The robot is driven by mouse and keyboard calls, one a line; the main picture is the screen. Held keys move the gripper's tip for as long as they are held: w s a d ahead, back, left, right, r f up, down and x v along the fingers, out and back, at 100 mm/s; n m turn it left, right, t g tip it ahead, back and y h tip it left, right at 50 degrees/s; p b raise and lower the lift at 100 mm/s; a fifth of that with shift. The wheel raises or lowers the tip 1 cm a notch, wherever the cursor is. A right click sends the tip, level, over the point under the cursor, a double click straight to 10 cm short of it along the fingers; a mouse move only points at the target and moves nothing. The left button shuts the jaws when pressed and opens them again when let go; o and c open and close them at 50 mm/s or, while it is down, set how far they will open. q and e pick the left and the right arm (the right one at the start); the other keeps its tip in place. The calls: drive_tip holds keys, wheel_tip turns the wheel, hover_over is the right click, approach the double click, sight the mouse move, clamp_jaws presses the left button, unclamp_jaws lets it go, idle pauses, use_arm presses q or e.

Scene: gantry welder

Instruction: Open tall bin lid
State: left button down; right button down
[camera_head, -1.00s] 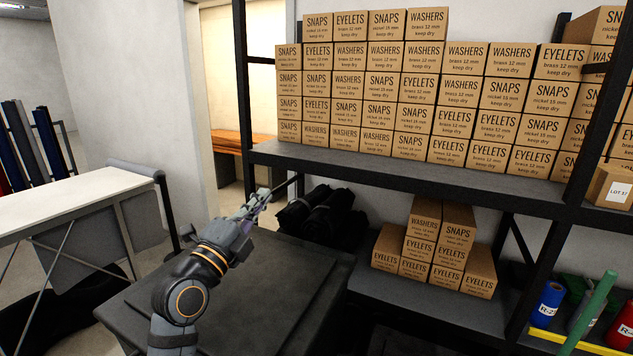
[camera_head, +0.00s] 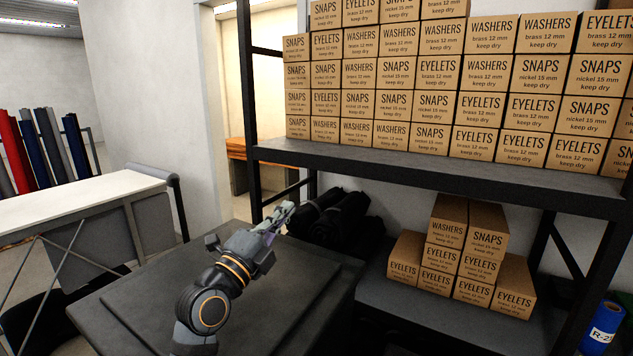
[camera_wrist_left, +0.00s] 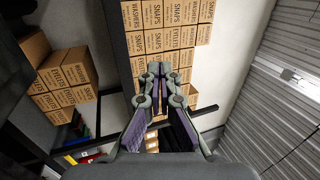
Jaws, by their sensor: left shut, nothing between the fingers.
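The tall bin shows as a dark grey body with a broad flat lid (camera_head: 130,292) at the bottom of the head view. The lid lies flat and looks closed; its near edge runs out of the picture. My left gripper (camera_head: 284,214) is shut and empty. In the picture it is over the far part of the lid; I cannot tell its height or whether it touches. In the left wrist view the gripper (camera_wrist_left: 156,72) points at the shelves, and the lid cannot be made out. My right gripper is not in view.
A dark shelf (camera_head: 400,170) with stacked cartons (camera_head: 410,90) stands behind the bin; a lower shelf at right (camera_head: 385,298) holds more cartons. Black rolls (camera_head: 335,215) lie behind the bin. A white-topped table (camera_head: 90,196) stands at left.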

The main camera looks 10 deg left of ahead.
use_arm(q)
drive_tip(key=p+x, duration=0.7)
drive_tip(key=x, duration=0.8)
drive_tip(key=shift+w+a+f, duration=0.2)
drive_tip(key=shift+f, duration=0.2)
drive_tip(key=shift+s, duration=0.1)
idle(0.4)
